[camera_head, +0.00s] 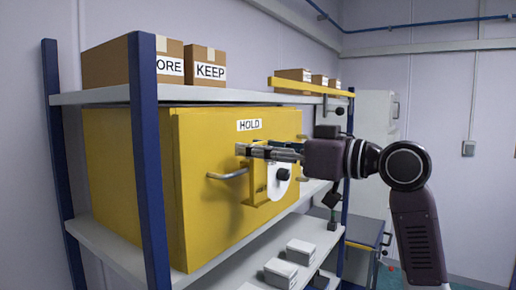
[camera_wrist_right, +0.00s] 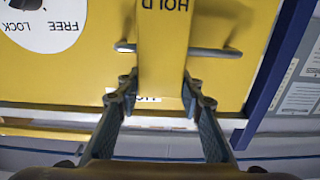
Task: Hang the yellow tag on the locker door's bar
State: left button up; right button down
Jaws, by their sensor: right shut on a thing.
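The yellow tag (camera_head: 257,188) is a narrow plate marked HOLD, and my right gripper (camera_head: 242,151) is shut on its upper part, in front of the locker door. In the right wrist view the tag (camera_wrist_right: 163,50) stands between the fingers of the gripper (camera_wrist_right: 160,92), its lettering upside down. The locker door's grey bar (camera_head: 226,176) sticks out left of the tag. In the wrist view the bar (camera_wrist_right: 222,53) passes behind the tag and shows on both sides. Whether they touch, I cannot tell. My left gripper is not in view.
The yellow locker (camera_head: 130,150) stands on a shelf rack with blue posts (camera_head: 148,165). A white LOCK/FREE dial (camera_head: 280,186) with a black knob is right of the tag. Boxes (camera_head: 206,63) stand above, small white boxes (camera_head: 300,251) below.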

jog(key=c, duration=1.2)
grip_release()
jog(key=shift+c, duration=0.2)
